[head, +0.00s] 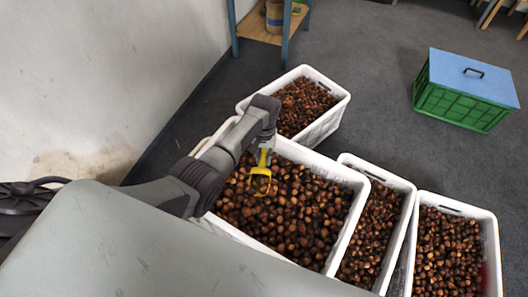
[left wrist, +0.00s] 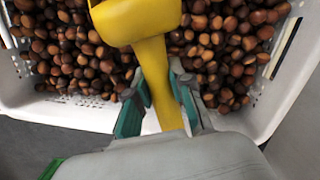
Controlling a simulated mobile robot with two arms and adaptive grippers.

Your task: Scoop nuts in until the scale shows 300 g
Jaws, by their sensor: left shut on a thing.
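My left gripper (left wrist: 160,95) is shut on the yellow handle of a scoop (left wrist: 140,20). In the head view the left arm reaches in from the left, and the gripper (head: 264,148) points down over a white crate (head: 357,190) of brown chestnuts (head: 290,215). The yellow scoop (head: 260,180) hangs below it at the chestnuts near the crate's back left side. I cannot tell whether the scoop touches the nuts or holds any. The left wrist view shows chestnuts (left wrist: 220,50) around the scoop. No scale or bag is in view. My right gripper is not in view.
Other white crates of chestnuts stand behind (head: 335,112) and to the right (head: 402,185), with another at the far right (head: 490,225). A green crate with a blue-grey lid (head: 470,75) stands on the floor. A wall (head: 90,70) is at the left.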

